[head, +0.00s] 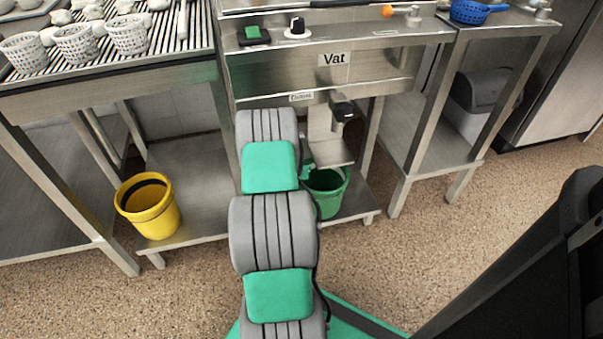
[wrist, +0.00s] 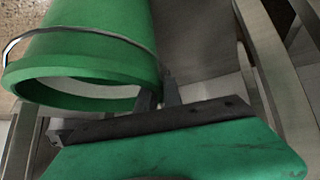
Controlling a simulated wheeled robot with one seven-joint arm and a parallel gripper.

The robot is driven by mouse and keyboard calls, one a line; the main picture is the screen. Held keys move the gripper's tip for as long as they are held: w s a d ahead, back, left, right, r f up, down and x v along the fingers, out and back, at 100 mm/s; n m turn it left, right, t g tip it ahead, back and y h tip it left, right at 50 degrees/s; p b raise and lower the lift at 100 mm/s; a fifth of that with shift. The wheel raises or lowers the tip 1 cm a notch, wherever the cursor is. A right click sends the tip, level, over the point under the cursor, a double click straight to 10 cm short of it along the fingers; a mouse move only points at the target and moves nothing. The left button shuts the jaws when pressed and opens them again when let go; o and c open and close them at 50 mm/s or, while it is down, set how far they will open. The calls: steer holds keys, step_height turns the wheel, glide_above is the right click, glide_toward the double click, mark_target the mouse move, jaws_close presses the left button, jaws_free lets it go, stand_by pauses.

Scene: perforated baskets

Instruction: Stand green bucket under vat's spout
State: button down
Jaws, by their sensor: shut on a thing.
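The green bucket (head: 327,193) is at the vat's lower shelf in the head view, partly hidden behind my arm. The wrist view shows its rim and wire handle close up (wrist: 95,60). My gripper (wrist: 160,98) is shut on the bucket's rim; in the head view the arm hides most of it. The vat (head: 310,70) carries a "Vat" label, and its dark spout (head: 342,108) sticks out below the front panel, above and slightly right of the bucket. I cannot tell whether the bucket touches the shelf.
A yellow bucket (head: 149,206) stands on the lower shelf to the left. White perforated baskets (head: 77,43) sit on the slatted rack at upper left. Metal legs flank the shelf.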

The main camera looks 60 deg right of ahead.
steer(key=d, duration=0.1)
steer(key=d+b, duration=0.1)
steer(key=d, duration=0.1)
steer(key=shift+w+d+f, duration=0.2)
steer(key=shift+w+f, duration=0.15)
steer(key=shift+a+f+b, duration=0.15)
steer(key=shift+f+b, duration=0.35)
steer(key=shift+f, duration=0.05)
steer(key=shift+r, duration=0.2)
steer(key=shift+f, duration=0.3)
steer(key=c, duration=1.5)
jaws_free()
steer(key=shift+r, duration=0.1)
